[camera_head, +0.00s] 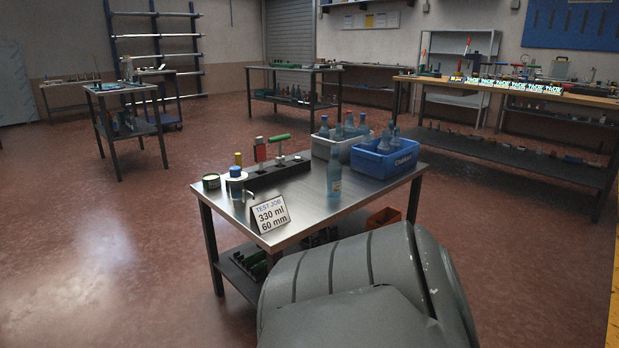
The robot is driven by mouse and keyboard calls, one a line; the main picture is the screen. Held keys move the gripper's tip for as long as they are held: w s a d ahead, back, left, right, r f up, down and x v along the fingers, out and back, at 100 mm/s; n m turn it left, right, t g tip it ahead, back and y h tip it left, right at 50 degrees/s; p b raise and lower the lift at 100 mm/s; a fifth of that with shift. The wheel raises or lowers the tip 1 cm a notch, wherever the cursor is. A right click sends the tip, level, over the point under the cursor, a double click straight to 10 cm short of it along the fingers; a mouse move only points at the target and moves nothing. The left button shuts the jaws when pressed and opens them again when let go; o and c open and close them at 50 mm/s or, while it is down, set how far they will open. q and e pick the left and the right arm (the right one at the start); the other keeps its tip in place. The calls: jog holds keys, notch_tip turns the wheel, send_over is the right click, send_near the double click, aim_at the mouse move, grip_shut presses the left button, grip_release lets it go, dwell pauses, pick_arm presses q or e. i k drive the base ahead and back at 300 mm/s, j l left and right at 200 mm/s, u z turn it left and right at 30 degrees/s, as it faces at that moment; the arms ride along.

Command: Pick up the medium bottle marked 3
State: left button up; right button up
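A clear blue-tinted bottle (334,176) stands upright alone on the near metal table (310,213), in front of the blue crate. Several similar bottles stand in a grey crate (330,150) and in a blue crate (383,163) at the table's back right. No number 3 is readable on any bottle from here, and bottle sizes are hard to compare. Neither of my grippers is in view. A large grey part of my own body fills the lower middle and hides the table's near right side.
On the table are a sign (270,214) reading "TEST JOB 330 ml 60 mm", a dark tool block (278,172) with a green handle, a small round tin (211,181) and a blue-capped container (236,184). An orange bin (383,218) sits below. Floor at left is clear.

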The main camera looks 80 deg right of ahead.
aim_at(334, 169)
jog(key=z, duration=2.7)
jog(key=i+l+u, duration=0.15)
jog(key=l, duration=0.35)
jog(key=i+l+u, duration=0.15)
jog(key=l, duration=0.35)
jog(key=i+l+u, duration=0.15)
jog(key=l, duration=0.4)
jog(key=i+l+u, duration=0.1)
jog(key=l, duration=0.5)
jog(key=i+l+u, duration=0.15)
jog(key=l, duration=0.4)
